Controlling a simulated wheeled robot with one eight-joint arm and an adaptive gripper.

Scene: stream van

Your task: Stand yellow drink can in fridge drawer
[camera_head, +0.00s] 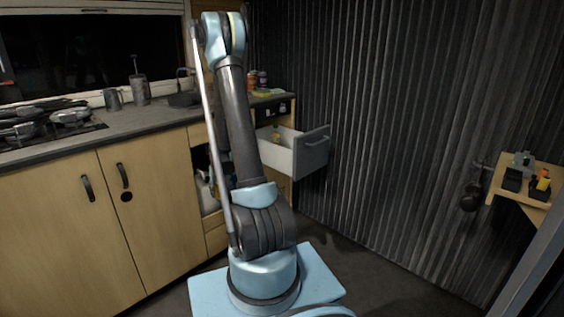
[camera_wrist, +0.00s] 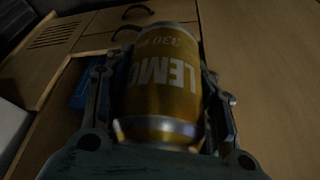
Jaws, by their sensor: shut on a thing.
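The yellow drink can (camera_wrist: 165,85), with white "LEMO" lettering, shows large in the wrist view. My gripper (camera_wrist: 163,95) is shut on it, with a finger on each side. In the head view the can and my gripper do not show clearly; my arm hides that part. The fridge drawer (camera_head: 313,158) is pulled open at the end of the counter, right of my arm, with a white inside and a grey front. A small yellowish item (camera_head: 276,136) stands inside it.
The counter (camera_head: 140,120) holds a stove, mugs and a sink at left. Several jars (camera_head: 257,80) stand above the drawer. A corrugated dark wall (camera_head: 390,140) is close behind the drawer. A small wooden shelf (camera_head: 545,180) with items is at right. Some floor is free.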

